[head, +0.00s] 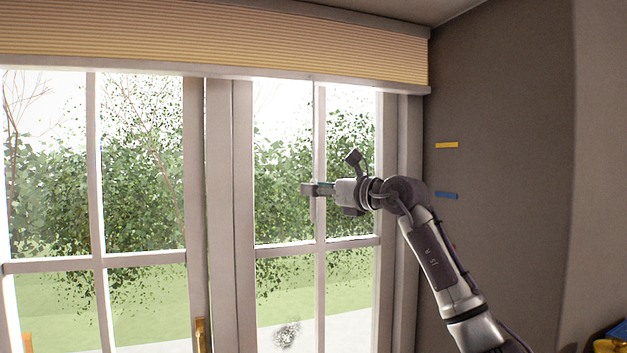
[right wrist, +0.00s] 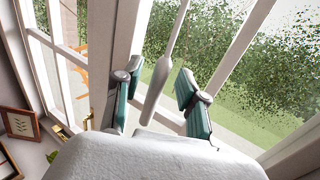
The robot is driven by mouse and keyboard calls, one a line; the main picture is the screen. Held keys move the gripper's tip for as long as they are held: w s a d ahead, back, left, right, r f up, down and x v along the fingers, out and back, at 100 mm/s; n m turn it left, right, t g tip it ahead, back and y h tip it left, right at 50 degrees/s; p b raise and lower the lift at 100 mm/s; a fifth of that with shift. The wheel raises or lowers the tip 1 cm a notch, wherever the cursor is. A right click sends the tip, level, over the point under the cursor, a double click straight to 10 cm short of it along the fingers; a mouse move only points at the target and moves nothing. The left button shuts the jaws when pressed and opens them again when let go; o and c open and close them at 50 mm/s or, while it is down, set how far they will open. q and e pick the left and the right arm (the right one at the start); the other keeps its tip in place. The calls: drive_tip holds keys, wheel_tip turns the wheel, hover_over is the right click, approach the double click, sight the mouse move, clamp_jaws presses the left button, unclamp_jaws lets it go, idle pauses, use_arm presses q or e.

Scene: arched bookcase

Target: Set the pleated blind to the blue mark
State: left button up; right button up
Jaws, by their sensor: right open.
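The pleated blind (head: 230,38) is a tan pleated band across the top of the window, with a pale bottom rail (head: 300,81). The blue mark (head: 446,195) is on the grey side wall at right, well below that rail. A yellow mark (head: 447,145) is above it. My right gripper (head: 308,189) is in front of the right window pane, below the blind. In the right wrist view, its green-padded fingers (right wrist: 158,97) are open, with a pale hanging wand (right wrist: 157,85) between them. I cannot tell whether they touch it. My left gripper is not in view.
A white-framed glazed door (head: 220,200) with a brass handle (head: 202,335) fills the wall behind. My right arm crosses in front of the side wall. A blue and yellow object (head: 611,342) shows at bottom right. Framed pictures (right wrist: 18,122) show in the right wrist view.

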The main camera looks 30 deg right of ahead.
drive_tip(key=shift+w+a, duration=0.2)
drive_tip(key=shift+w, duration=0.5)
clamp_jaws()
